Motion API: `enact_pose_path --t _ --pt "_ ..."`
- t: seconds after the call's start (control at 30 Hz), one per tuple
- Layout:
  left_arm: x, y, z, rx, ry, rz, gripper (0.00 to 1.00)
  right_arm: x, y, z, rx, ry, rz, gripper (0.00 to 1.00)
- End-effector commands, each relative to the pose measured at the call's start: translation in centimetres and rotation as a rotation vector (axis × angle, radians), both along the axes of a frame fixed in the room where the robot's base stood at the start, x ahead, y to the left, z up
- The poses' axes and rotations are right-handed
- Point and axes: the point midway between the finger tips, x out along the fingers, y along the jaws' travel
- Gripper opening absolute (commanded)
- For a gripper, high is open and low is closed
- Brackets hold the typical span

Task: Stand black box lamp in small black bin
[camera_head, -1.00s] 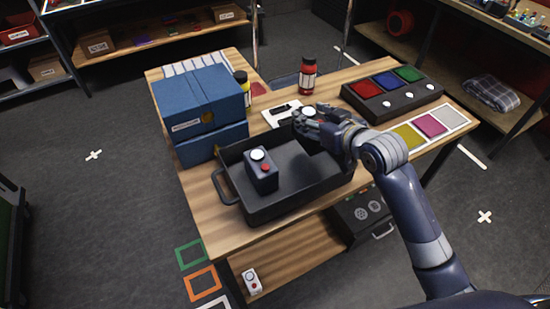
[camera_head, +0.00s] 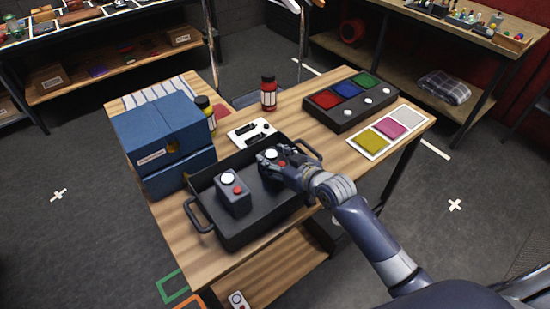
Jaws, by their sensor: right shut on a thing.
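The small black bin (camera_head: 262,225) with side handles sits on the wooden table. One black box lamp (camera_head: 234,196), with a white round top and a red button, stands upright in its left part. My right gripper (camera_head: 275,160) is shut on a second black box lamp (camera_head: 266,165), whose white top shows between the fingers. This lamp is within the bin's outline at the back right and looks about upright. The fingers hide much of it, and I cannot tell whether it touches the bin floor. My left gripper is not in view.
Blue boxes (camera_head: 165,140) are stacked left of the bin. A black panel with coloured squares (camera_head: 350,115) and a coloured card (camera_head: 390,132) lie at the right.

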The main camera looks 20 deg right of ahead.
Motion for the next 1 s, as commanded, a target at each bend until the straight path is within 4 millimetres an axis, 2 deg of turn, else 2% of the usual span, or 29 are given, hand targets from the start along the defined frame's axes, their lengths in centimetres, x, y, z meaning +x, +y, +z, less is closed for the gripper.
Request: enact_pose_path --t 0.23,0.27,0.33,0.5,0.77,0.87,1.0 --pt "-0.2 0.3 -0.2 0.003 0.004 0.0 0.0 0.1 0.0 0.0 0.001 -0.005 0.0 0.09" --pt "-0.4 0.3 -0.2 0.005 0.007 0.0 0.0 0.0 0.0 -0.2 0.0 0.0 0.0 0.52" --pt "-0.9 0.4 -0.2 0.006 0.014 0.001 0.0 0.0 0.0 -0.1 0.0 0.0 0.0 0.68" --pt "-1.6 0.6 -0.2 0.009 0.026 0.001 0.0 0.0 0.0 -0.1 -0.001 0.0 0.0 0.7" --pt "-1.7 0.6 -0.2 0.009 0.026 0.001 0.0 -0.1 0.0 0.1 -0.001 0.0 0.0 0.7" --pt "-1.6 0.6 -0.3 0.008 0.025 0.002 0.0 -0.9 -0.4 0.4 -0.001 -0.002 0.001 0.7" --pt "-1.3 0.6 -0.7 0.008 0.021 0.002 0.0 -2.9 -1.0 1.2 -0.002 -0.002 0.001 0.7"
